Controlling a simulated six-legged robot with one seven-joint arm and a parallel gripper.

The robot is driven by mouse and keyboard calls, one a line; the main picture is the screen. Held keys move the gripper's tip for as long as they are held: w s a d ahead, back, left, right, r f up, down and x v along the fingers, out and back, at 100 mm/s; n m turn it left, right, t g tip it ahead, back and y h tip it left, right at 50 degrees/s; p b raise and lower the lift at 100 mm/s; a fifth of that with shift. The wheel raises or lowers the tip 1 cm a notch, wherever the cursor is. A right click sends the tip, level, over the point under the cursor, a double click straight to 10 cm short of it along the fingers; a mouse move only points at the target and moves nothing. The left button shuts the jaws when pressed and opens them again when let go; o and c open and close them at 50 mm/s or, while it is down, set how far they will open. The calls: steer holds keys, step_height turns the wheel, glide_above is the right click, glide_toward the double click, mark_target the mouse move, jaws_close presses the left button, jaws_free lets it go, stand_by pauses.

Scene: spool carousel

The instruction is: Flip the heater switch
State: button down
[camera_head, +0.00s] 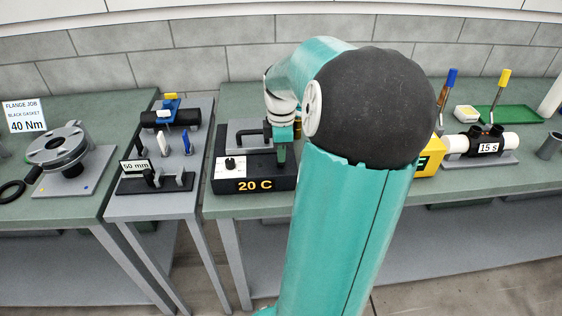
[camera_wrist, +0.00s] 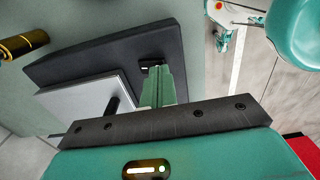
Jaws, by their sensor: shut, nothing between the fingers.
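The heater is a black box (camera_head: 224,187) marked "20 C", with a dial on a white panel (camera_head: 232,167) at its front left. A grey plate (camera_head: 241,133) with a black handle lies on top. In the wrist view the dark heater body (camera_wrist: 95,50) and the grey plate (camera_wrist: 82,97) lie under my gripper. A small black switch (camera_wrist: 146,68) with a light mark shows right at my fingertips. My gripper (camera_head: 281,158) is shut and empty over the heater's right side. In the head view it hides the switch. I cannot tell whether fingers and switch touch.
My arm covers the bench right of the heater and partly hides a yellow box (camera_head: 430,158). A pipe fixture marked "15 s" (camera_head: 487,147) stands further right. To the left are a "50 mm" stand (camera_head: 155,182) and a flange (camera_head: 62,150). A gold cylinder (camera_wrist: 23,44) shows in the wrist view.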

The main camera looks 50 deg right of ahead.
steer(key=shift+f, duration=0.45)
stand_by(0.3)
steer(key=shift+r, duration=3.55)
